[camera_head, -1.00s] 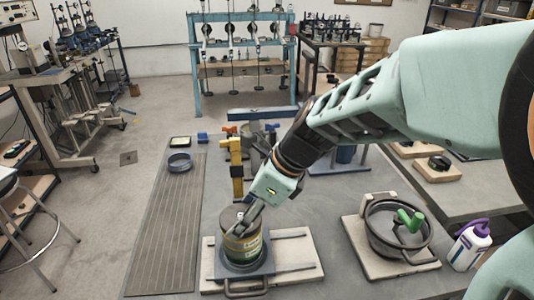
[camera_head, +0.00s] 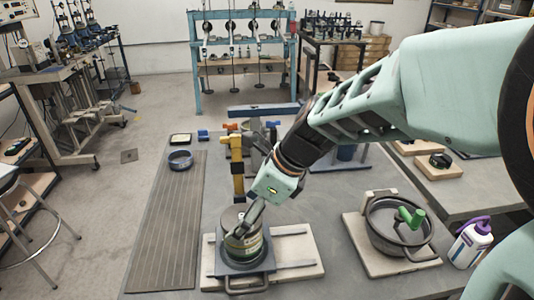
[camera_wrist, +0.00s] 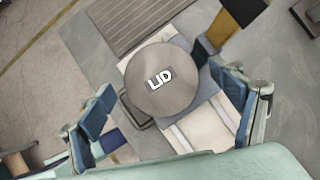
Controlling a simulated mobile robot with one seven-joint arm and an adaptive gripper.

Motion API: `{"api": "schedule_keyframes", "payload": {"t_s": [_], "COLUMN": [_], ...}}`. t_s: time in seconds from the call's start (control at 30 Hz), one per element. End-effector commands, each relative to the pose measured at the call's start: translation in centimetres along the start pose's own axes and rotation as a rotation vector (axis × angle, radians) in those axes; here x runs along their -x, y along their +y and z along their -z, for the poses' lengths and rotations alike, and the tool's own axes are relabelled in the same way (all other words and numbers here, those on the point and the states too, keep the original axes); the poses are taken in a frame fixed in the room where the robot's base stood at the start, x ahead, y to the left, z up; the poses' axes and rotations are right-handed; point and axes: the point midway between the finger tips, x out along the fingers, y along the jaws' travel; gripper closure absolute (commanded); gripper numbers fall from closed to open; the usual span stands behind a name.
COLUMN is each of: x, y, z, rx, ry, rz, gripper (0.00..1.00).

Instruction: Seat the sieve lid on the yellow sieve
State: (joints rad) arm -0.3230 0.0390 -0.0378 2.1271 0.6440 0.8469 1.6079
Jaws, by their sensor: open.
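The sieve lid (camera_wrist: 160,78) is a flat grey disc marked LID, lying on top of the round sieve stack and hiding its opening. In the head view, the lid (camera_head: 231,216) shows at the top of the stack. The yellow sieve (camera_head: 246,246) carries a yellow-green label and is partly covered by my finger. I cannot tell whether the lid sits flush. My gripper (camera_head: 246,224) is tilted over the stack. In the wrist view, my gripper (camera_wrist: 165,95) is open, with one finger on either side of the lid.
The stack stands in a dark holder (camera_head: 247,285) with a front handle, on a pale board (camera_head: 300,247). Behind it is a yellow upright clamp (camera_head: 237,165). To the right are a dark pan with a green handle (camera_head: 410,217) and a purple-capped bottle (camera_head: 470,243). A ribbed mat (camera_head: 165,225) lies left.

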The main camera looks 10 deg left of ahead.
Motion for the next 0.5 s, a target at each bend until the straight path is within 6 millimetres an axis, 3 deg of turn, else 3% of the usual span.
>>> {"api": "schedule_keyframes", "payload": {"t_s": [0.13, 0.5], "x": [1.4, 5.3], "y": [-0.2, -0.1], "z": [0.0, 7.0], "rx": [0.001, -0.003], "ry": [-0.002, -0.002], "rz": [0.006, 0.007], "gripper": [0.15, 0.15]}}
